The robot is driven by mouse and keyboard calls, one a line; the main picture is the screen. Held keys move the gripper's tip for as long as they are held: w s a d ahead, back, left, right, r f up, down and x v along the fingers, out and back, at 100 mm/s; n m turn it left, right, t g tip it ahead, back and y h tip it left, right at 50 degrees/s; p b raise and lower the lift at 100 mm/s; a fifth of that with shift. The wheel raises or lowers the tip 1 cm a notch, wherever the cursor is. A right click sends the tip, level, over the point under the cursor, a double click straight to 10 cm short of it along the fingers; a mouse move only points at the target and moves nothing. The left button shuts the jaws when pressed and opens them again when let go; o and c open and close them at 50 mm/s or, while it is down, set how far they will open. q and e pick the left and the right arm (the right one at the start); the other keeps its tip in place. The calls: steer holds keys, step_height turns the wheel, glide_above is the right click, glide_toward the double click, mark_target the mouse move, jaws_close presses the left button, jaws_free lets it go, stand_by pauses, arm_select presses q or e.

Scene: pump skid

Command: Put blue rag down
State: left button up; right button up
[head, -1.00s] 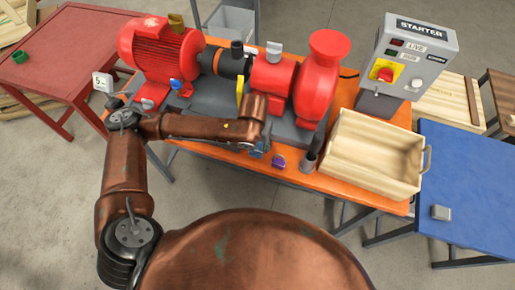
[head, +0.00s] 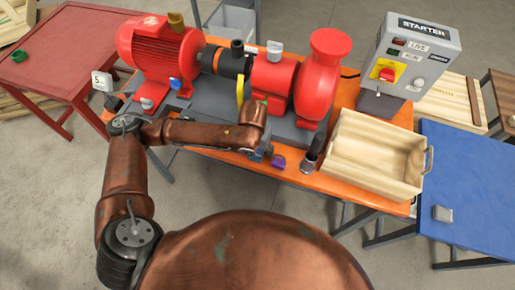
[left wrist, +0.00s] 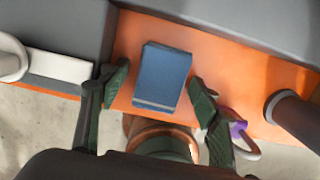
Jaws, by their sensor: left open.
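The blue rag (left wrist: 162,76) is a folded, block-like blue piece in the left wrist view. It appears to lie on the orange bench top (left wrist: 222,62). My left gripper (left wrist: 160,74) is open, with one dark green finger on each side of the rag. A gap shows at the left finger; the right finger is close to the rag's edge, and I cannot tell whether it touches. In the head view my left gripper (head: 257,152) is low at the bench's front edge, mostly hidden by my arm, and the rag cannot be made out clearly. My right gripper is not in view.
A purple object (head: 278,161) and a dark upright cylinder (head: 310,158) stand just right of the gripper. The red pump (head: 318,80) and motor (head: 160,55) are behind it. A wooden crate (head: 370,180) sits at the bench's right end. The blue table (head: 470,180) is mostly clear.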

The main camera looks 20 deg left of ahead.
mark_target(256, 153)
arm_select(q)
step_height(256, 153, up, 12)
steer(key=s+p, duration=0.1)
steer(key=p, duration=0.2)
steer(key=shift+s, duration=0.4)
stand_by(0.4)
